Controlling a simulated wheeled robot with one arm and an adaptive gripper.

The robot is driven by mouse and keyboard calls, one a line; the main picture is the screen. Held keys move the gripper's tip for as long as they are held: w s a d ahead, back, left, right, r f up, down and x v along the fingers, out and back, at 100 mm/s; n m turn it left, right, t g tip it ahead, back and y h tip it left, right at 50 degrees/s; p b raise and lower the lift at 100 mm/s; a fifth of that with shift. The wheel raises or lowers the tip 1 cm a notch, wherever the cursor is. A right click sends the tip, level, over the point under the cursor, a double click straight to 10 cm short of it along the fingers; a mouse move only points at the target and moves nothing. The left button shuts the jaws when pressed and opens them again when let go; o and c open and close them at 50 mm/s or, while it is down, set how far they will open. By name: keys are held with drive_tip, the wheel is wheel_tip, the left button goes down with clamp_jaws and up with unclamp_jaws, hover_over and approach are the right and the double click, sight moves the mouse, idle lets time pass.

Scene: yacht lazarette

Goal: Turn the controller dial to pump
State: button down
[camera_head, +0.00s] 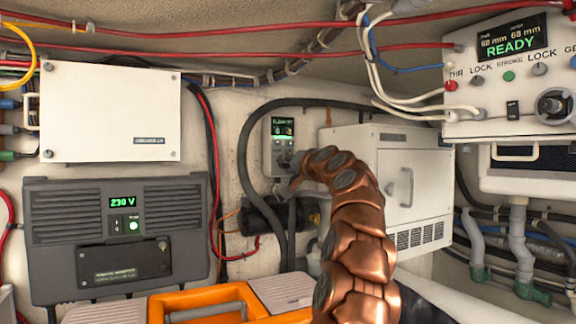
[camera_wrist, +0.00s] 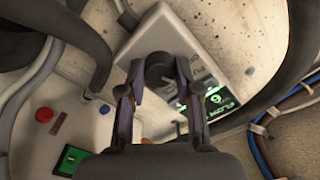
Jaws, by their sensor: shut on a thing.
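The controller (camera_head: 281,133) is a small pale box with a green-lit screen on the back wall. Its dark dial is hidden behind my wrist in the head view. In the wrist view the controller (camera_wrist: 213,32) fills the upper middle, and the dark round dial (camera_wrist: 159,66) sits between my fingertips. My gripper (camera_wrist: 160,82) is shut on the dial, one finger on each side. In the head view my gripper (camera_head: 295,168) reaches the lower part of the controller. The screen (camera_wrist: 212,97) is partly covered by a finger, and the dial's setting cannot be read.
A thick black hose (camera_head: 243,150) curves close to the controller's left. A white cabinet (camera_head: 400,180) stands to its right, and a black pump-like cylinder (camera_head: 255,215) lies below. An orange toolbox (camera_head: 200,300) is in front. Cables run overhead.

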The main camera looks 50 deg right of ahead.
drive_tip(key=c, duration=0.8)
unclamp_jaws()
drive_tip(key=shift+s, duration=0.15)
drive_tip(key=shift+v, duration=1.1)
drive_tip(key=v, duration=0.9)
drive_tip(key=shift+s+r, duration=0.1)
drive_tip(key=shift+s, duration=0.2)
